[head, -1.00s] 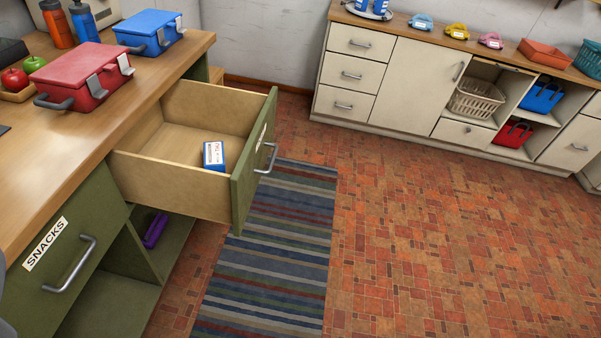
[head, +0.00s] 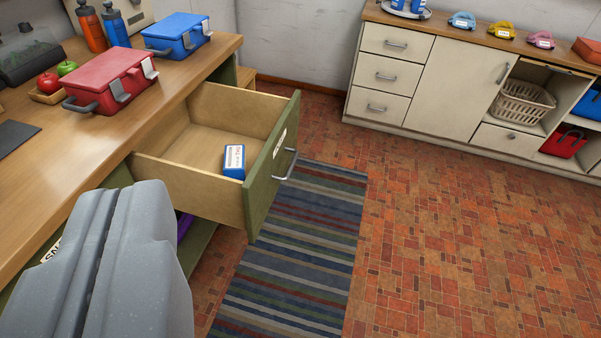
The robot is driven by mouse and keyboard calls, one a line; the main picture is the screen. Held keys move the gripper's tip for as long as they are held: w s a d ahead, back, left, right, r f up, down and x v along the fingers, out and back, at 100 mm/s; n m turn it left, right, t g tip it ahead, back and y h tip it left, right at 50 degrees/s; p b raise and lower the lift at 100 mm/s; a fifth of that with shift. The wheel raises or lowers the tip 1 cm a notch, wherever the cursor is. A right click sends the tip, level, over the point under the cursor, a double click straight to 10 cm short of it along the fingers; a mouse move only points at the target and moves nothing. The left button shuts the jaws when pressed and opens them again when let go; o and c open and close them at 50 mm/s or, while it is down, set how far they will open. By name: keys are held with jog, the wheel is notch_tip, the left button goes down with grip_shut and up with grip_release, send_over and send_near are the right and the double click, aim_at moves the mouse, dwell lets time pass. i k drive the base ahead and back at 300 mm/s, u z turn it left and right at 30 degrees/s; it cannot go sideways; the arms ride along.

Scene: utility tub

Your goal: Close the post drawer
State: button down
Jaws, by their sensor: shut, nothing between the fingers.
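The post drawer (head: 268,178) is pulled well out from the wooden counter. It has a green front, pale wooden sides and a metal bar handle (head: 285,164). A small blue and white box (head: 234,161) lies inside it against the green front. My gripper (head: 118,225) is a large grey shape at the lower left, its two fingers together with only a thin dark seam between them. It is left of and nearer than the drawer and appears apart from it. It hides most of the snacks drawer and part of the shelf below.
On the wooden counter (head: 40,200) stand a red lunch box (head: 110,82), a blue lunch box (head: 176,36), bottles and apples. A striped rug (head: 300,240) lies below the drawer. White cabinets (head: 450,85) line the back wall. The brick floor (head: 450,240) on the right is clear.

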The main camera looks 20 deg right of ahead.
aim_at(185, 152)
jog(key=i, duration=0.95)
